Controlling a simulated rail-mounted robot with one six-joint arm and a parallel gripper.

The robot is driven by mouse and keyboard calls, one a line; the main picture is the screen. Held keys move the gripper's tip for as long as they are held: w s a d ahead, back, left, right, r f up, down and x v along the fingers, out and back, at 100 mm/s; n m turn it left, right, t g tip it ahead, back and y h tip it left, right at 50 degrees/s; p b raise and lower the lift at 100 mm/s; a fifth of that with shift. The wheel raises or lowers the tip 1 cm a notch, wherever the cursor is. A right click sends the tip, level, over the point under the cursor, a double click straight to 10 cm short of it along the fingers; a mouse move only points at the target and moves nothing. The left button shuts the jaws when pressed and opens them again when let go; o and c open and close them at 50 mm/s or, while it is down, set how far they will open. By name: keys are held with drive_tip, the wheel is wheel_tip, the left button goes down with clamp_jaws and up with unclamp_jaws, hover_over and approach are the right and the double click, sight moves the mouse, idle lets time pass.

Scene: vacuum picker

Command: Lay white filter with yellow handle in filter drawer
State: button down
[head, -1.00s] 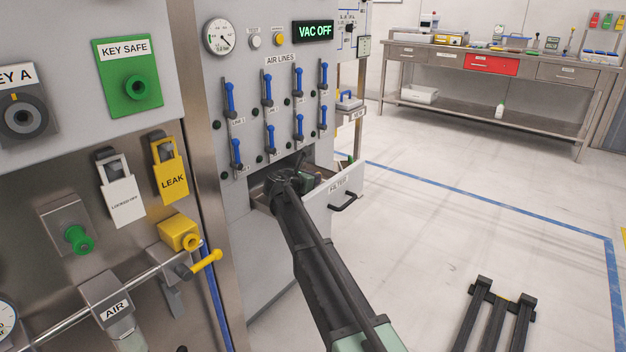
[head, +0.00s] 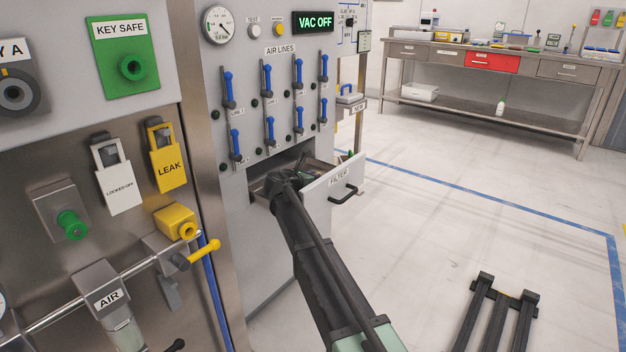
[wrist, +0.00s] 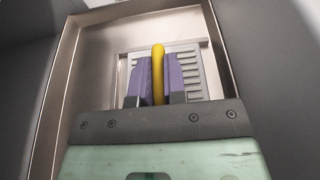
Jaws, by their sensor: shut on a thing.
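The filter drawer (head: 338,186) is pulled out of the cabinet below the air-line valves, its front marked FILTER. My arm reaches down into it, and the arm hides most of the inside in the head view. In the wrist view my gripper (wrist: 158,82) is shut on the yellow handle (wrist: 158,62) of the white filter (wrist: 196,72). The filter lies flat-looking, ribbed, within the metal walls of the drawer (wrist: 92,60). I cannot tell whether it rests on the drawer floor or hangs just above it.
Blue valve levers (head: 269,125) stick out above the drawer. A yellow-handled valve (head: 204,256) and rail stand to the left.

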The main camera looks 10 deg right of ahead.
drive_tip(key=c, duration=1.1)
unclamp_jaws()
